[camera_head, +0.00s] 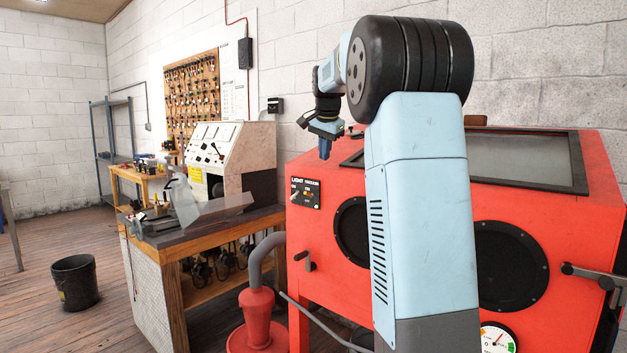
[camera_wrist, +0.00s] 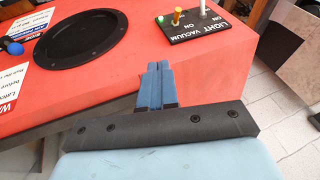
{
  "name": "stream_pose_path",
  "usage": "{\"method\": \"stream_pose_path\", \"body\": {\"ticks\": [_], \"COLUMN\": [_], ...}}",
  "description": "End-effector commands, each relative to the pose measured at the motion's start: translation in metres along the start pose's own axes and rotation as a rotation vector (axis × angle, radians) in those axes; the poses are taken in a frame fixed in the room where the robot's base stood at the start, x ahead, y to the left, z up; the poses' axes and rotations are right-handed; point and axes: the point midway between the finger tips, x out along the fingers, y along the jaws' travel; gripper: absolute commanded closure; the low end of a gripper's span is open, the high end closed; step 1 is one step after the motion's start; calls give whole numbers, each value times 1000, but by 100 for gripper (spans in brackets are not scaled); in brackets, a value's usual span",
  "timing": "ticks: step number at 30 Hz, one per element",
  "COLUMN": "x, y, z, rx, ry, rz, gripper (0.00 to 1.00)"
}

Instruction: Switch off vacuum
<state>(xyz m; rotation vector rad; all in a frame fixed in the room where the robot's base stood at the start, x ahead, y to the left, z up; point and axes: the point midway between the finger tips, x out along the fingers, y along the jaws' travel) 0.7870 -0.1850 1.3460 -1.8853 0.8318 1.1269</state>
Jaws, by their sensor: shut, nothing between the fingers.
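The red blasting cabinet carries a black switch panel (camera_head: 306,204), also in the wrist view (camera_wrist: 188,36), marked LIGHT and VACUUM. The light switch (camera_wrist: 203,8) has a pale lever, on the far right in the wrist view. My gripper (camera_head: 325,154) is above the panel and a little right of it in the head view, apart from both switches. Its blue fingers (camera_wrist: 157,72) are shut together and empty. Exact lever positions are hard to tell.
The red cabinet (camera_head: 318,248) has round black glove ports (camera_head: 509,265) and a window on top. A red cyclone unit with a grey hose (camera_head: 262,252) stands at its left. Left of that is a workbench (camera_head: 180,245) with a test machine (camera_head: 228,160). A black bucket (camera_head: 75,283) stands on open floor.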

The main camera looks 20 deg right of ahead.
Motion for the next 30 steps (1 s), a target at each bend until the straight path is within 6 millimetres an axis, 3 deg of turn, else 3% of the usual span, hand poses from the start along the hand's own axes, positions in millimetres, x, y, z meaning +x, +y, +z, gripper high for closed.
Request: {"method": "stream_pose_path", "body": {"ticks": [7, 20, 30], "x": [1, 3, 48], "y": [1, 0, 0], "z": [-5, -4, 1], "rx": [26, 25, 25], "ry": [-105, -114, -115], "rz": [-11, -12, -9], "gripper": [100, 100, 100]}}
